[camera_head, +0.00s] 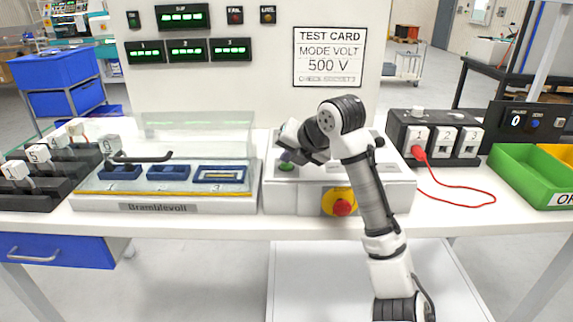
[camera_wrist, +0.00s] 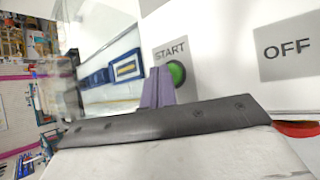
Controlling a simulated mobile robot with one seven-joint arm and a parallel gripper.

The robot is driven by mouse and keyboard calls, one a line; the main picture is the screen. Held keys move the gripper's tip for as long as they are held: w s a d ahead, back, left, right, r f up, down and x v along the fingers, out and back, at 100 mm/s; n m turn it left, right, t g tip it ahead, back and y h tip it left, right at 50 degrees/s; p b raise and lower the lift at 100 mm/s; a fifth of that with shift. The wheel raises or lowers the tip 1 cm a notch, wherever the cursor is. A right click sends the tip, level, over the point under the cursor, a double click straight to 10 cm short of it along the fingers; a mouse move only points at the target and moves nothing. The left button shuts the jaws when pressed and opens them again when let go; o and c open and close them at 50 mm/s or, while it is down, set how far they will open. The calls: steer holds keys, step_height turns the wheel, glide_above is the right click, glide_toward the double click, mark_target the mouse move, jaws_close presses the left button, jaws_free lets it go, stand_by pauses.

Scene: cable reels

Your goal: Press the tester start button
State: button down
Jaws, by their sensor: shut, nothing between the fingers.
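The green start button (camera_wrist: 177,73) sits beside a START label (camera_wrist: 171,49) in the wrist view. I cannot tell whether the fingertips touch the button. An OFF label (camera_wrist: 288,47) lies to the right.
A clear-covered fixture (camera_head: 180,150) with blue modules stands left of the tester box. A red emergency knob (camera_head: 342,207) is on the box front. A socket block (camera_head: 440,140) with a red lead (camera_head: 470,188) and a green bin (camera_head: 530,175) stand right.

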mark_target(289, 167)
steer(key=shift+f, duration=0.25)
steer(key=shift+r, duration=0.1)
stand_by(0.3)
steer(key=shift+r+p, duration=0.5)
steer(key=shift+r, duration=0.25)
steer(key=shift+r+p, duration=1.95)
steer(key=shift+r, duration=0.65)
steer(key=shift+s+f, duration=0.1)
steer(key=shift+f, duration=0.05)
